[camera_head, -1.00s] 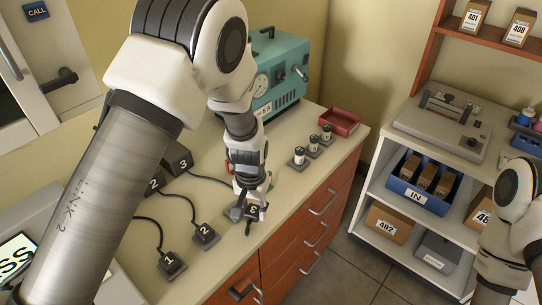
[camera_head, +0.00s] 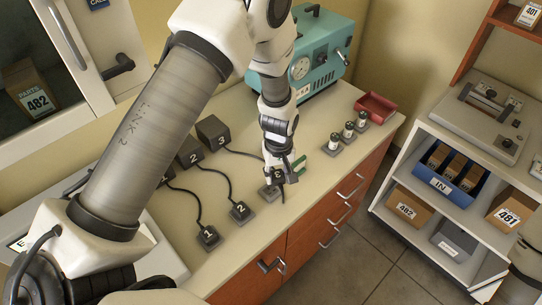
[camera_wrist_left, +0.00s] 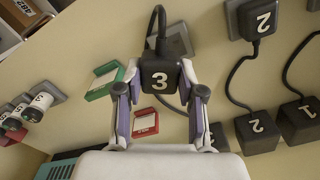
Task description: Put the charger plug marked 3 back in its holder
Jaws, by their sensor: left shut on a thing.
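The black charger plug marked 3 (camera_wrist_left: 160,77) is between the fingers of my left gripper (camera_wrist_left: 162,105), which is shut on it. In the head view the left gripper (camera_head: 278,172) points down at the counter over a grey square holder (camera_head: 266,193). Part of that holder (camera_wrist_left: 178,38) shows behind the plug in the left wrist view. I cannot tell whether plug and holder touch. Plug 2 (camera_head: 240,210) and plug 1 (camera_head: 208,235) sit in their own grey holders in the same row. My right gripper is out of view.
Charger boxes, including box 3 (camera_head: 213,132) and box 2 (camera_head: 189,152), stand behind with cables across the counter. A green frame (camera_wrist_left: 105,80) and a red one (camera_wrist_left: 145,123) lie near the gripper. Capped vials (camera_head: 348,130), a red tray (camera_head: 376,107) and a teal device (camera_head: 318,55) stand farther right.

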